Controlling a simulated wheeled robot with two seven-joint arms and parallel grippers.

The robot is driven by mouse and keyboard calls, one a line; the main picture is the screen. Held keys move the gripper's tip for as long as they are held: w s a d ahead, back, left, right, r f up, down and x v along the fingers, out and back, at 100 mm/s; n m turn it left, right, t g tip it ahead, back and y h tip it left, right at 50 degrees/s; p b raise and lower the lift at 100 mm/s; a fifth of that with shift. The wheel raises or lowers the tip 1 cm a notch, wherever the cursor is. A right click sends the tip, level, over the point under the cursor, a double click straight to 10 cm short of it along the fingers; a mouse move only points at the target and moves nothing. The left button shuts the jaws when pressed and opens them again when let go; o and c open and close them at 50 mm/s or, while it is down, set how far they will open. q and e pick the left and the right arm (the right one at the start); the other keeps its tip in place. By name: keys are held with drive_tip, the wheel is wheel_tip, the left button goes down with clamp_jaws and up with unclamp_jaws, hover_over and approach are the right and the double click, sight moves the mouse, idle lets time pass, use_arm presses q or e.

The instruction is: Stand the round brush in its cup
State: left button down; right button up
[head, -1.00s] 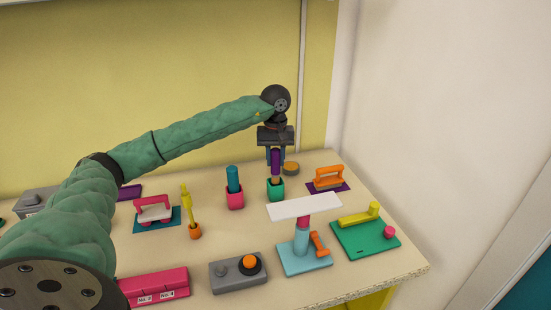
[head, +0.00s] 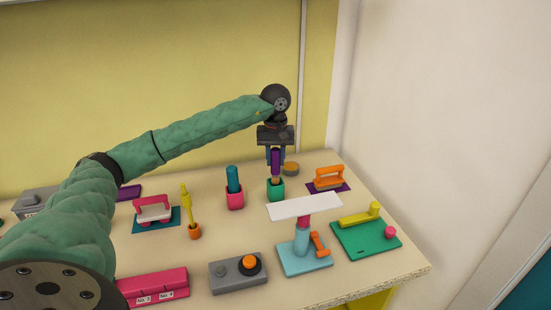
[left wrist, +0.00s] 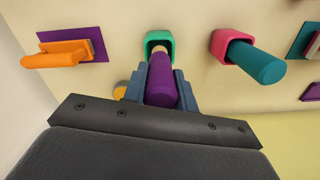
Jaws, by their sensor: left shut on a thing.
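The round brush (head: 275,167) has a purple handle and a tan lower part. It stands about upright in my left gripper (head: 275,157), whose blue-grey fingers are shut on the handle. The green cup (head: 276,194) is directly below, and the brush's lower end is at or inside its mouth; how deep I cannot tell. In the left wrist view the purple handle (left wrist: 162,88) lies between the fingers and points to the green cup (left wrist: 157,37). My right gripper is not in view.
A pink cup with a teal cylinder (head: 233,180) stands just left of the green cup. An orange-yellow round thing (head: 291,168) is close behind on the right. An orange-handled block (head: 329,177) sits to the right.

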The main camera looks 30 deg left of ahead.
sight(275, 173)
use_arm(q)
drive_tip(key=shift+f+b, duration=0.75)
drive_tip(key=shift+f, duration=0.05)
drive_tip(key=shift+b, duration=0.3)
idle(0.4)
drive_tip(key=shift+f+b, duration=0.75)
drive_tip(key=shift+f, duration=0.05)
drive_tip(key=shift+b, duration=0.3)
idle(0.9)
drive_tip(key=shift+f+b, duration=0.75)
drive_tip(key=shift+f, duration=0.05)
idle(0.8)
drive_tip(key=shift+f+b, duration=0.65)
drive_tip(key=shift+b, duration=0.2)
unclamp_jaws()
idle(0.6)
